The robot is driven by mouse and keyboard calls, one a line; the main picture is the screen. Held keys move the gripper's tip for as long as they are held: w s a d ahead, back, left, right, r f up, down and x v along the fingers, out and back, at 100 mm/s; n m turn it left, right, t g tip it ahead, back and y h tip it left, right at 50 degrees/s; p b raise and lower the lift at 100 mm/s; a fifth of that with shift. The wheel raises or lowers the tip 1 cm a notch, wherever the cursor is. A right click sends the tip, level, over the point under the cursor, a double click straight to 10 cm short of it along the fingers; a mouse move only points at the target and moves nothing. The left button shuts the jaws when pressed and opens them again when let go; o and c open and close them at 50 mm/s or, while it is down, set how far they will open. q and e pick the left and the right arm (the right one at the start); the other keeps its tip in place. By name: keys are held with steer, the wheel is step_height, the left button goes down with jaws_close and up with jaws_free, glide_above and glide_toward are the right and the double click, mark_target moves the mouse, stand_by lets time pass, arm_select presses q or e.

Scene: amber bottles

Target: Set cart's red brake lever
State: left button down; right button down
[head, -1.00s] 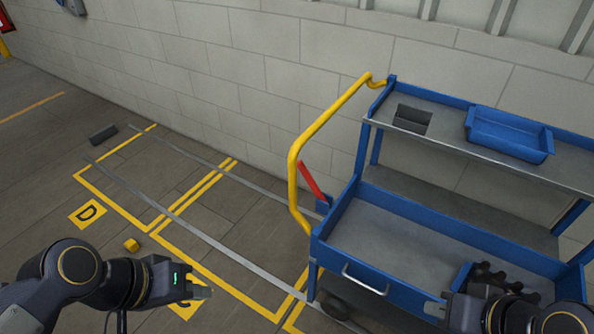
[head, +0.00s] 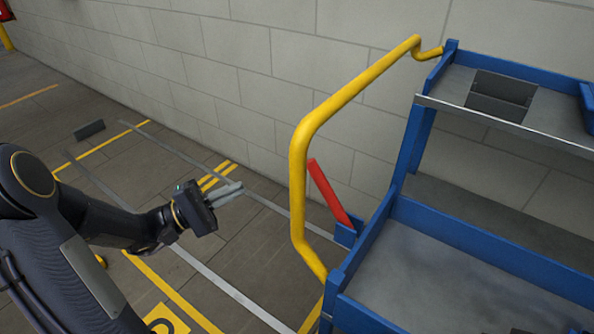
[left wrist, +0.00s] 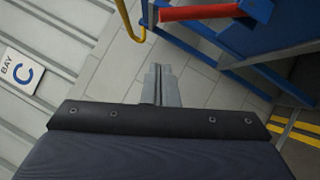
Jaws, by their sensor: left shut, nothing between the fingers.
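The red brake lever (head: 329,193) leans up and to the left from a blue bracket (head: 346,233) at the cart's left end, behind the yellow handle. The blue cart (head: 356,316) stands at the right against the wall. My left gripper (head: 238,189) is shut and empty, left of the yellow handle and apart from the lever. In the left wrist view the lever (left wrist: 200,12) lies across the top, beyond the shut fingertips (left wrist: 157,72). My right gripper is not in the current views.
The yellow handle (head: 297,180) curves up between my left gripper and the lever. A block wall (head: 230,60) runs behind. The cart's upper shelf (head: 520,118) has a dark recess. A dark block (head: 89,130) lies on the floor at left.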

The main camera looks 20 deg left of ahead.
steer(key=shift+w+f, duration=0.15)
arm_select(q)
steer(key=shift+w+a+f+t, duration=0.2)
steer(key=shift+w+a+t, duration=0.05)
steer(key=shift+w+t, duration=0.05)
arm_select(e)
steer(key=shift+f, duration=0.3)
steer(key=shift+b, duration=0.3)
arm_select(q)
steer(key=s+d+x, duration=0.1)
steer(key=s+x, duration=0.1)
steer(key=x, duration=1.1)
steer(key=shift+s+d+r, duration=0.15)
steer(key=shift+d+r, duration=0.05)
steer(key=shift+r, duration=0.2)
steer(key=shift+r, duration=0.1)
